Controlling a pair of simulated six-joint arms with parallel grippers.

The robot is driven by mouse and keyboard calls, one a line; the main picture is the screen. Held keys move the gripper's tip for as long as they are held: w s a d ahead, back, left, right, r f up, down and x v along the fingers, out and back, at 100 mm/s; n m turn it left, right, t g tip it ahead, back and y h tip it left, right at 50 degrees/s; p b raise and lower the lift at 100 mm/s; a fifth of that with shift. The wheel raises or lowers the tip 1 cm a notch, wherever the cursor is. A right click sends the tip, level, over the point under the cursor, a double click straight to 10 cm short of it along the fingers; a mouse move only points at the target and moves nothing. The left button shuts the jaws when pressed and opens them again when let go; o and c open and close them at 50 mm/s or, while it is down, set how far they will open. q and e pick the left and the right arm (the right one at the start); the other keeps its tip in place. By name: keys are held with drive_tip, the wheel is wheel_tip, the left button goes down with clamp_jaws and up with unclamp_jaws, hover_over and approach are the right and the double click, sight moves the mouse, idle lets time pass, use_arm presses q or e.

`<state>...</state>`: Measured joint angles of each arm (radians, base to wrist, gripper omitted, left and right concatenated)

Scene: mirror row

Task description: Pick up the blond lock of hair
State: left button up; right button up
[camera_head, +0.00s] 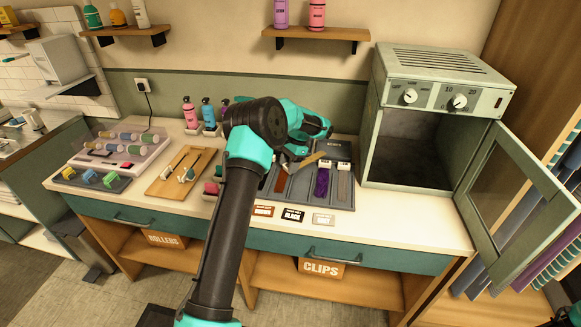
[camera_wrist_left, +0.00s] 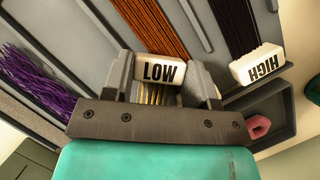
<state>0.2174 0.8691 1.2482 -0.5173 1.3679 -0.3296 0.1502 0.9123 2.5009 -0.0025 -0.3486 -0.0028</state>
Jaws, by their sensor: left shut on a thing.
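My left gripper (camera_head: 291,160) is shut on the blond lock of hair (camera_head: 311,159) over the grey swatch tray (camera_head: 300,191). In the head view the lock slants up to the right across the tray; how high it is held is hard to tell. In the left wrist view the fingers (camera_wrist_left: 161,84) close around the blond strands (camera_wrist_left: 154,95), beside a white tag (camera_wrist_left: 160,70) reading LOW. The arm hides part of the tray in the head view. My right gripper is not in view.
The tray holds a purple lock (camera_head: 322,182), a grey lock (camera_head: 343,184), an auburn lock (camera_head: 280,180) and a black lock (camera_wrist_left: 233,24). Small cards (camera_head: 293,215) lie in front. An oven-like cabinet (camera_head: 431,72) with its door (camera_head: 520,195) open stands right; a wooden board (camera_head: 167,184) lies left.

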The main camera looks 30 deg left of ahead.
use_arm(q)
drive_tip(key=shift+r, duration=0.1)
drive_tip(key=shift+s+r, duration=0.1)
drive_tip(key=shift+r, duration=1.65)
drive_tip(key=s+d, duration=0.3)
drive_tip(key=s, duration=0.1)
drive_tip(key=s+d+r, duration=0.1)
drive_tip(key=s+d, duration=0.2)
drive_tip(key=s, duration=0.1)
drive_tip(key=s+d, duration=0.3)
drive_tip(key=s, duration=0.1)
drive_tip(key=shift+s+d+r, duration=0.15)
drive_tip(key=shift+s+d, duration=0.05)
drive_tip(key=shift+s, duration=0.2)
